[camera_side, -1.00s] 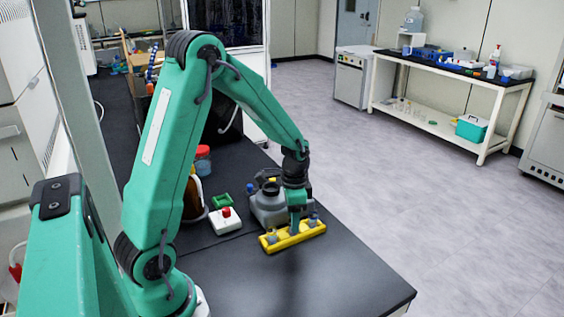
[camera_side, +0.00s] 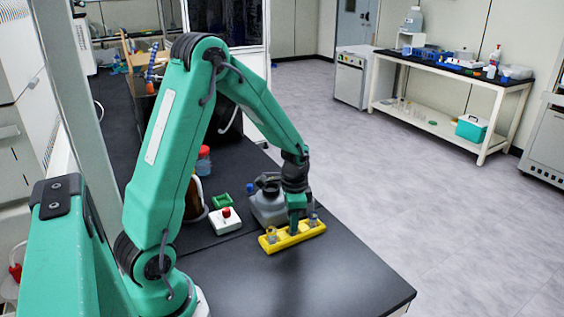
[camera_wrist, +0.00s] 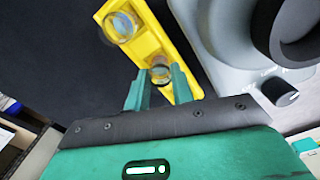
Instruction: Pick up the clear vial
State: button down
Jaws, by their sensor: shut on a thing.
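A yellow rack (camera_side: 282,243) stands on the black bench and holds small glass vials. My gripper (camera_side: 295,226) is over the middle of the rack. In the wrist view, its two green fingers (camera_wrist: 159,87) are on either side of a clear vial (camera_wrist: 160,73), shut on it. The vial seems still within the rack, and its lower part is hidden. Another vial (camera_wrist: 122,27) stands in the rack in the wrist view. In the side view, one vial (camera_side: 271,234) stands at the rack's left end and one (camera_side: 313,217) at its right end.
A brown bottle (camera_side: 193,200) is farther left. The bench front (camera_side: 340,285) is clear.

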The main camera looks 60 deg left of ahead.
jog(key=shift+r, duration=0.2)
jog(key=shift+r, duration=0.55)
jog(key=r, duration=0.3)
jog(key=shift+d, duration=0.35)
jog(key=s+d+r, duration=0.2)
jog(key=d+r, duration=0.4)
jog(key=d, duration=0.4)
jog(key=shift+s+d+r, duration=0.25)
jog(key=shift+s+d, duration=0.1)
jog(key=shift+s, duration=0.05)
jog(key=a+r+n, duration=0.3)
jog(key=a, duration=0.8)
jog(key=w+a+r+n, duration=0.1)
jog(key=a+r+n, duration=0.2)
jog(key=a, duration=0.8)
jog(key=shift+w+r, duration=0.3)
jog(key=shift+r, duration=0.3)
jog(key=shift+f, duration=0.25)
